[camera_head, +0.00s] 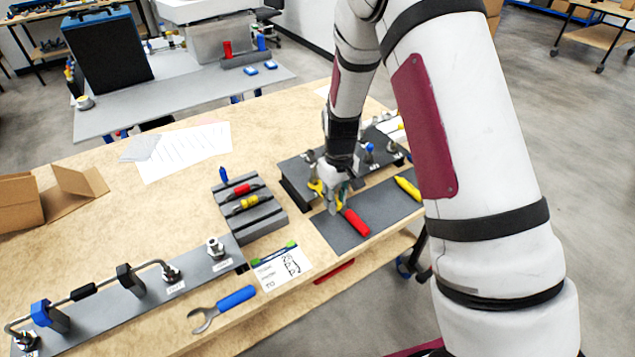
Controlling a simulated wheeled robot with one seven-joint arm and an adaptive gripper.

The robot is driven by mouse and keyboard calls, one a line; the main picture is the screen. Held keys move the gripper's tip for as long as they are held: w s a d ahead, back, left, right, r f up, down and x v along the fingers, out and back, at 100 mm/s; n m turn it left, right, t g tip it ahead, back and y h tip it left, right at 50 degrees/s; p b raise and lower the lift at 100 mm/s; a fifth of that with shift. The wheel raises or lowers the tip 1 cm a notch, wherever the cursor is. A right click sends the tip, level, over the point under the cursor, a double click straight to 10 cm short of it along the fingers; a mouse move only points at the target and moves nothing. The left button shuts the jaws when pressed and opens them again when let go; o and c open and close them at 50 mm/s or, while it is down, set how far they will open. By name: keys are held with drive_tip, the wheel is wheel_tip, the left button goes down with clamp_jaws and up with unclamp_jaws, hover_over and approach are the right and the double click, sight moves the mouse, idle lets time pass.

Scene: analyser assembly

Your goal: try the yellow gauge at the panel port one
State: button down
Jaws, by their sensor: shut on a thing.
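My gripper (334,204) is shut on a small yellow piece, probably the yellow gauge (317,187), at the front edge of a dark panel (294,178) with metal fittings. The fingers hide much of the piece. I cannot tell whether it touches a port, and no port number is readable. A grey slotted rack (262,224) stands to the left, with a red piece (242,190) and another yellow piece (250,202) lying in it and a blue piece (224,174) at its back.
A red-handled tool (356,222) and a yellow-handled tool (408,188) lie on the dark mat (341,235) by the gripper. A printed card (281,269), a blue-handled wrench (224,307) and a pipe plate (203,269) lie in front.

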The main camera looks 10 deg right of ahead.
drive_tip(key=shift+s+d+p, duration=0.7)
drive_tip(key=shift+s+p, duration=0.45)
drive_tip(key=shift+s, duration=1.05)
wheel_tip(320, 180, up, 10)
drive_tip(key=p, duration=0.3)
drive_tip(key=shift+r, duration=0.1)
